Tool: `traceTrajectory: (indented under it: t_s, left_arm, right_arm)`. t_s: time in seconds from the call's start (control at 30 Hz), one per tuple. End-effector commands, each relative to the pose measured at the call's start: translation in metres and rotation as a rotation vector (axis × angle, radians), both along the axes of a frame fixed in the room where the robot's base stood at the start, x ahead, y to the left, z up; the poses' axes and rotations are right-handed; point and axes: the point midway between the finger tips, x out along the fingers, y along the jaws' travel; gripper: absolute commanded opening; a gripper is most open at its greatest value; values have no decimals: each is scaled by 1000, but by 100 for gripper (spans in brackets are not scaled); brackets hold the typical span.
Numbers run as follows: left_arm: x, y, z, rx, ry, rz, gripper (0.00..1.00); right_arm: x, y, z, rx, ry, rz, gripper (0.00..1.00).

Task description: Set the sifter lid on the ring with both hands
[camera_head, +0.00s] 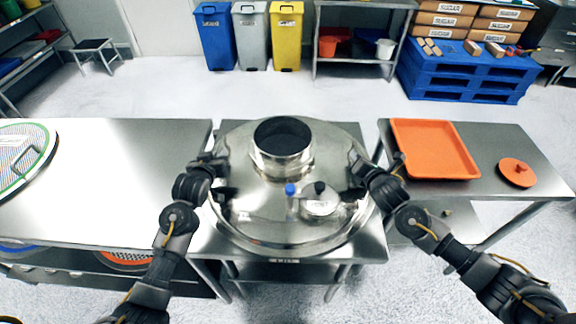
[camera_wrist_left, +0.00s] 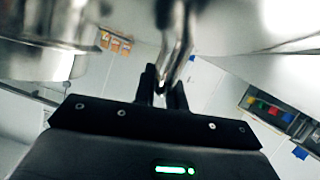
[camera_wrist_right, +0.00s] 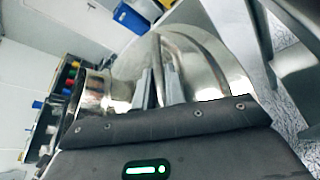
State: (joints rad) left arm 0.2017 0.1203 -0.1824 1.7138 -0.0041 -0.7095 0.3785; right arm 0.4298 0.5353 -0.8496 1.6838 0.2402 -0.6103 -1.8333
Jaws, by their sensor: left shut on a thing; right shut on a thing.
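The sifter lid (camera_head: 262,205) is a wide shiny steel dome with an open steel collar (camera_head: 284,146) on top, a blue knob (camera_head: 291,189) and a small round hatch (camera_head: 319,202). It is over the metal table in the middle of the head view. My left gripper (camera_head: 221,191) is at its left side; in the left wrist view its fingers (camera_wrist_left: 160,88) are shut on a bar handle (camera_wrist_left: 176,45). My right gripper (camera_head: 358,186) is at its right side; in the right wrist view its fingers (camera_wrist_right: 157,87) are shut on another bar handle (camera_wrist_right: 155,55). The ring is hidden under the lid; I cannot tell whether they touch.
A steel table (camera_head: 110,170) on the left holds a round mesh screen (camera_head: 50,155). A right table (camera_head: 500,150) holds an orange tray (camera_head: 435,122) and an orange disc (camera_head: 516,172). Bins (camera_head: 286,35), a shelf and a blue pallet (camera_head: 470,75) stand at the back.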

Motion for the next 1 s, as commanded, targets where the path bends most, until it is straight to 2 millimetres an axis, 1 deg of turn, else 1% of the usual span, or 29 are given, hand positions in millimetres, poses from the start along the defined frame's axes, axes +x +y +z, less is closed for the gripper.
traceTrajectory:
  t_s: [0.03, 0.27, 0.73, 0.87, 1.0]
  left_arm:
    - [2, -1, 6, -2, -11, -1, 0]
    - [1, -1, 13, -1, -10, -1, 0]
    - [2, 0, 50, -1, -12, 0, 0]
    - [2, 0, 55, -1, -12, 0, 0]
    - [2, 0, 57, -1, -12, 0, 0]
  right_arm:
    - [2, -1, 5, 4, -8, -2, 0]
    - [2, 0, 12, 4, -7, -3, 0]
    - [2, 0, 49, 6, -9, -1, 0]
    - [2, 0, 55, 6, -9, -1, 0]
    - [2, 0, 56, 6, -9, -1, 0]
